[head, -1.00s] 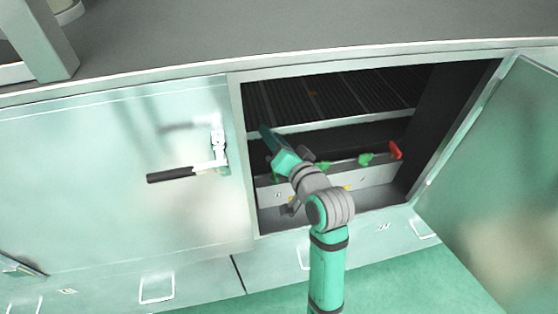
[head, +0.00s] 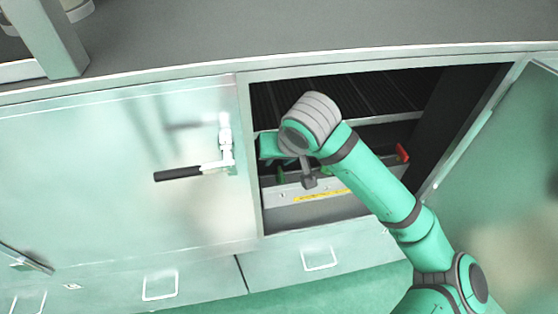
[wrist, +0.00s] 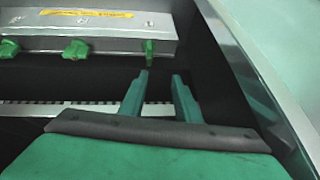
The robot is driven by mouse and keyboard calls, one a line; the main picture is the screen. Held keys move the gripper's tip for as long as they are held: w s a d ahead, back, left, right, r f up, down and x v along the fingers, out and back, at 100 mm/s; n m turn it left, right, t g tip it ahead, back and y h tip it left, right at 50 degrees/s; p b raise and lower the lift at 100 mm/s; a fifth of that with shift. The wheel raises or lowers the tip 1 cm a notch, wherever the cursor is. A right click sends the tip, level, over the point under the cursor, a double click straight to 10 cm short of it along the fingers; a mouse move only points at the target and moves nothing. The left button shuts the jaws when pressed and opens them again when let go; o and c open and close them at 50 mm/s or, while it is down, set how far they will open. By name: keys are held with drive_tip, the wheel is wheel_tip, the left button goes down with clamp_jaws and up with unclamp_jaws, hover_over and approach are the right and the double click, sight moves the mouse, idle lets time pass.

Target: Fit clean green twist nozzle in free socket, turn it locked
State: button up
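A grey manifold bar (wrist: 45,33) with a yellow label sits inside the open cabinet; it also shows in the head view (head: 290,198). In the wrist view, green twist nozzles sit along its edge: one at the left (wrist: 9,49), one in the middle (wrist: 76,50) and one at the right end (wrist: 149,52). The right one looks narrow and upright, the other two broader. My gripper (wrist: 160,76) is open with nothing visible between its fingers. Its left fingertip is just below the right nozzle; contact cannot be told. In the head view my arm hides part of the bar. I see no clearly empty socket.
The cabinet's metal side wall (wrist: 250,75) runs close to the right of my gripper in the wrist view. A red handle (head: 402,152) is at the bar's right end. A closed door with a black handle (head: 178,173) is left; the open door (head: 500,180) is right.

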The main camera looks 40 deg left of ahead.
sight(281, 172)
drive_tip(key=shift+w+d+f+n+h, duration=0.1)
drive_tip(key=shift+d+f+n+h, duration=0.05)
drive_tip(key=shift+d+h, duration=0.3)
drive_tip(key=shift+d+f+n+h, duration=0.15)
drive_tip(key=shift+d+h, duration=0.2)
drive_tip(key=shift+h, duration=0.2)
drive_tip(key=shift+x, duration=3.55)
drive_tip(key=shift+w, duration=0.1)
clamp_jaws()
drive_tip(key=n+g+y, duration=0.1)
drive_tip(key=n, duration=0.3)
drive_tip(key=shift+w, duration=0.15)
drive_tip(key=shift+n+g, duration=0.5)
drive_tip(key=shift+n, duration=0.7)
